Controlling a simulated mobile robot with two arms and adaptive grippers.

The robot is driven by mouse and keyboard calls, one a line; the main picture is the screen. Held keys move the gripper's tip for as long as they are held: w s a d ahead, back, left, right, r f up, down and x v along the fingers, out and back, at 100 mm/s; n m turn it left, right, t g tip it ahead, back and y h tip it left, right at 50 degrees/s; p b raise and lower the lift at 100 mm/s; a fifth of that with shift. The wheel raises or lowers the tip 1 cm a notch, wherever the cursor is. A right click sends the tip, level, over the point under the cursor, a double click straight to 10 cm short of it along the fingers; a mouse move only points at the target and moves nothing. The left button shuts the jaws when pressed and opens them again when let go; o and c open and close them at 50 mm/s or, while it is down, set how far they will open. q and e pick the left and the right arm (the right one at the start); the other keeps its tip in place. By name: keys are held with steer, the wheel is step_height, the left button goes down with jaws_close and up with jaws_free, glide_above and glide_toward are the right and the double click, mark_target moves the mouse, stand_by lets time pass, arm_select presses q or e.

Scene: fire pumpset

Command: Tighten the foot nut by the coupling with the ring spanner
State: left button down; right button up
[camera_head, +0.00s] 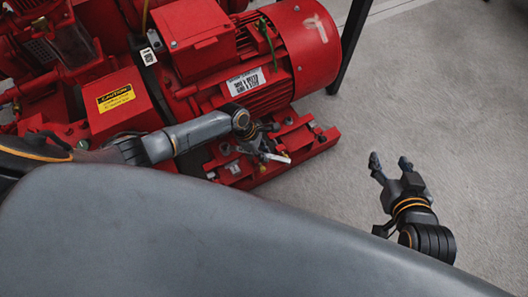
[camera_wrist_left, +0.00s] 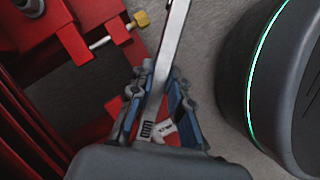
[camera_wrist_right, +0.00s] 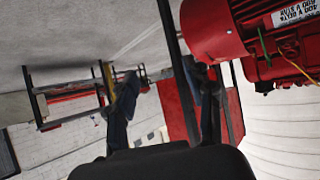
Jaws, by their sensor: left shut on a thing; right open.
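My left gripper (camera_head: 262,143) is shut on the silver spanner (camera_wrist_left: 174,45), beside the red motor's foot. In the left wrist view the spanner's shaft runs from between the blue-padded fingers (camera_wrist_left: 158,100) up past the top edge, so its far end is out of view. A short pale piece of the spanner (camera_head: 275,158) shows in the head view. The red motor (camera_head: 300,50) stands on the red base frame (camera_head: 318,140). I cannot single out the foot nut by the coupling; my left arm covers part of that area. My right gripper (camera_head: 391,163) is open and empty over the floor.
A red guard with a yellow caution label (camera_head: 115,97) stands left of the motor. A brass-headed bolt (camera_wrist_left: 138,20) sticks out of the red frame near the spanner. A dark post (camera_head: 350,45) stands behind the motor. Grey floor (camera_head: 440,90) is clear at right.

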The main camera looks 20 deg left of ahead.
arm_select(q)
steer(key=shift+f, duration=0.1)
arm_select(e)
steer(key=shift+r, duration=0.1)
arm_select(q)
steer(key=shift+f, duration=0.2)
steer(key=shift+f+b, duration=0.3)
steer(key=shift+b, duration=0.1)
arm_select(e)
steer(key=w+r+t, duration=0.1)
steer(key=w+a+r+t, duration=0.1)
steer(key=shift+w+r+y, duration=0.1)
steer(key=shift+r+y, duration=0.2)
steer(key=shift+r, duration=0.1)
arm_select(q)
steer(key=shift+f, duration=0.35)
arm_select(e)
steer(key=shift+w+a+r+t, duration=0.15)
steer(key=shift+r+t, duration=0.1)
steer(key=shift+r, duration=0.15)
steer(key=shift+w+a+r+t, duration=0.1)
steer(key=shift+w+r+t, duration=0.05)
steer(key=shift+r+t, duration=0.15)
